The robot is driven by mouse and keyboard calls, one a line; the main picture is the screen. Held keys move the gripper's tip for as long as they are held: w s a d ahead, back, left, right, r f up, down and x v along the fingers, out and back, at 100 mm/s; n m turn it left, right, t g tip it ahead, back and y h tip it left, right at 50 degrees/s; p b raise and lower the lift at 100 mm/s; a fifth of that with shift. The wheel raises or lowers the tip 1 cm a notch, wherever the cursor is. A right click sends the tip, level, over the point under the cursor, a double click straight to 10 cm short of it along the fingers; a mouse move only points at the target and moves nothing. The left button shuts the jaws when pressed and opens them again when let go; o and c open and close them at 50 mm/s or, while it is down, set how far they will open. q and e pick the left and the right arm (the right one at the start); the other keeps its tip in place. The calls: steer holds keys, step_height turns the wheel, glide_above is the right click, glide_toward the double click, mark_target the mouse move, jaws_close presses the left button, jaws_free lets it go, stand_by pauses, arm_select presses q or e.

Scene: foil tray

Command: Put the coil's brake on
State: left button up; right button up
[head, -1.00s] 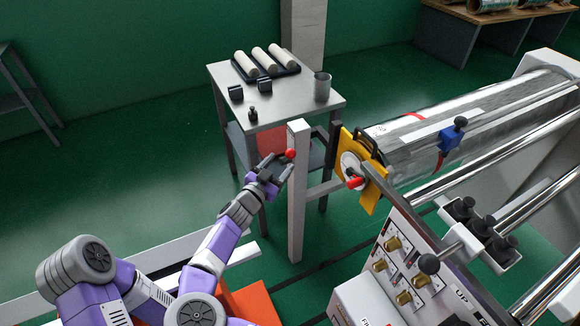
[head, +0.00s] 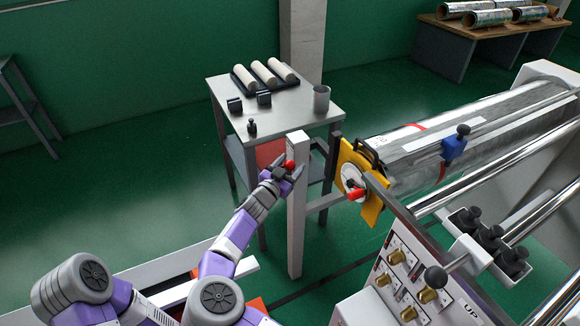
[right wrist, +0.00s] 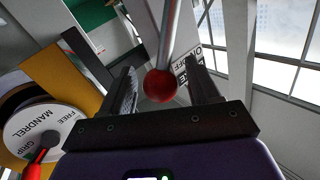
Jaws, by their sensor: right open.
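The brake lever ends in a red ball knob (head: 290,165) near the top of a white post (head: 297,220), left of the foil coil (head: 440,140). In the right wrist view, the knob (right wrist: 159,86) sits on a straight metal rod (right wrist: 170,35). A white label partly reading "OFF" (right wrist: 193,68) is behind it, partly hidden. My right gripper (head: 287,167) is open, its fingers on either side of the knob with gaps showing; the right wrist view shows the fingers (right wrist: 161,90) too. My left gripper is out of view.
Right of the post are a yellow plate (head: 372,212) and a white mandrel disc (right wrist: 45,130) with a red handle (head: 358,195). A control panel (head: 405,275) stands lower right. A side table (head: 290,110) with rolls, dark blocks and a cup stands behind the post.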

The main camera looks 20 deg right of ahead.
jaws_close()
steer(key=shift+w+a+r+n+g+y+p, duration=0.1)
steer(key=shift+w+r+n+g+y+p, duration=0.35)
steer(key=shift+w+n+p, duration=0.2)
steer(key=shift+w+a+r+n+g+p, duration=0.15)
steer(key=shift+w+n+g+p, duration=0.15)
steer(key=shift+w+n, duration=0.2)
jaws_free()
